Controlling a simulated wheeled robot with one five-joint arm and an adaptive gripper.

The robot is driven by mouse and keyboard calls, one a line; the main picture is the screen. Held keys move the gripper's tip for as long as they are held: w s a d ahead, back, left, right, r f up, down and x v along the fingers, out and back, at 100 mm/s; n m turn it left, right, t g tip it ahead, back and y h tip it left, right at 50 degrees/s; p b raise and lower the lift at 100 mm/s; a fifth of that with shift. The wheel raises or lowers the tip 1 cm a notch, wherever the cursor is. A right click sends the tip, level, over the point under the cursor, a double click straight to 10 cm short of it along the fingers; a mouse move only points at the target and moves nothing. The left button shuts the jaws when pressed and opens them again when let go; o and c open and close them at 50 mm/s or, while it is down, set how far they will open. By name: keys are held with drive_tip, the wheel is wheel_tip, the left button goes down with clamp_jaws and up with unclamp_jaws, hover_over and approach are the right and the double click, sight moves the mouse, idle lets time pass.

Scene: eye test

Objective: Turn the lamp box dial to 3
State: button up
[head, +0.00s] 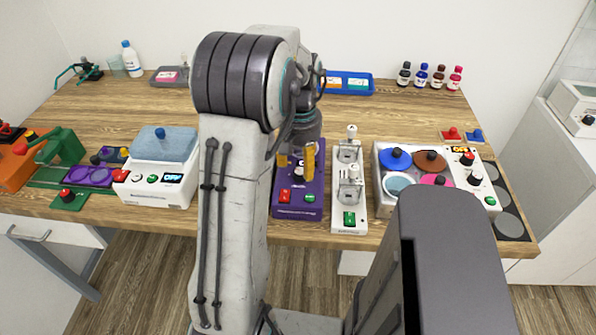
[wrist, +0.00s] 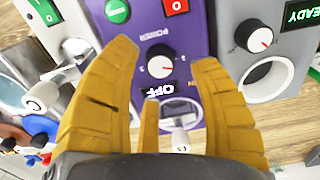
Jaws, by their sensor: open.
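A purple box (head: 288,207) stands at the front middle of the table, and its panel (wrist: 198,105) fills the middle of the wrist view. No lamp label is readable on it. It bears the word POWER, a lit OFF sign and a black dial (wrist: 160,62) with a white face and a red pointer. A 3 stands beside the dial; the pointer's exact setting is unclear. My gripper (head: 296,156) is open over this box. In the wrist view, the yellow fingers of my gripper (wrist: 163,54) appear on either side of the dial, with visible gaps. Nothing is held.
The purple box has a red button (head: 285,196) and a green button (head: 309,197). A narrow white device (head: 337,213) stands close on its right. A white box (head: 139,189) with a display is to the left. Farther right is a hotplate box (head: 382,160) with coloured discs.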

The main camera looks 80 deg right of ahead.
sight(300, 171)
drive_tip(key=shift+f, duration=1.6)
clamp_jaws()
